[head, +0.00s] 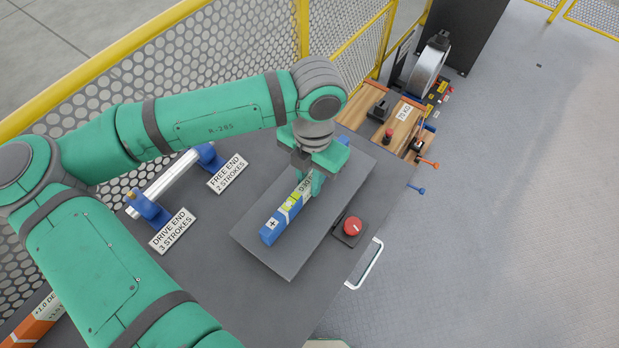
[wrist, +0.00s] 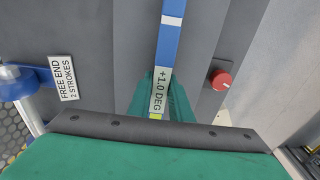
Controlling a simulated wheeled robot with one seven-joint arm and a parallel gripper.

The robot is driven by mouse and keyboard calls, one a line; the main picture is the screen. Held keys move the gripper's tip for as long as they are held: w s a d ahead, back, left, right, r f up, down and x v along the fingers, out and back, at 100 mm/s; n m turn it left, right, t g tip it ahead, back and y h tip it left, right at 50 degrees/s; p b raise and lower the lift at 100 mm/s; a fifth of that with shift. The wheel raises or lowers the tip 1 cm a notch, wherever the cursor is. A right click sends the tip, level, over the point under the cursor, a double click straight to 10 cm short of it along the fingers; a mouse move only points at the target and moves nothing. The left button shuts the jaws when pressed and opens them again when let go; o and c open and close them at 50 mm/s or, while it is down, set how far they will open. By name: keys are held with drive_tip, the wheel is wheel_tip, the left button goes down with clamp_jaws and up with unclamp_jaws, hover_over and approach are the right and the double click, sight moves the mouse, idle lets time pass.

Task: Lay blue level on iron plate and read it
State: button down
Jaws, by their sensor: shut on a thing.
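The blue level (head: 273,229) is a long blue bar with a white label and a yellow-green vial section. It lies along or just over the dark iron plate (head: 334,207) in the head view; I cannot tell whether it touches. My gripper (head: 312,182) is shut on the level near its middle, from above. In the wrist view the level (wrist: 171,45) runs up from the green fingers (wrist: 162,100), and its label reads "+1.0 DEG". The vial's bubble is too small to read, and the gripper hides part of the level.
A red button (head: 352,226) on a dark base stands right beside the plate. A silver shaft (head: 170,183) rests in blue supports at left, with "FREE END 2 STROKES" (head: 228,173) and "DRIVE END 3 STROKES" (head: 173,231) signs. An orange level (head: 36,318) lies lower left. Tools (head: 405,128) crowd the far end.

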drive_tip(key=shift+f, duration=0.4)
drive_tip(key=c, duration=1.5)
unclamp_jaws()
drive_tip(key=shift+c, duration=0.2)
drive_tip(key=shift+w, duration=0.1)
drive_tip(key=r, duration=0.9)
drive_tip(key=shift+w+d+r, duration=0.15)
drive_tip(key=shift+w+r, duration=0.05)
drive_tip(key=shift+w, duration=0.1)
drive_tip(key=shift+d+r, duration=0.15)
drive_tip(key=shift+r, duration=0.55)
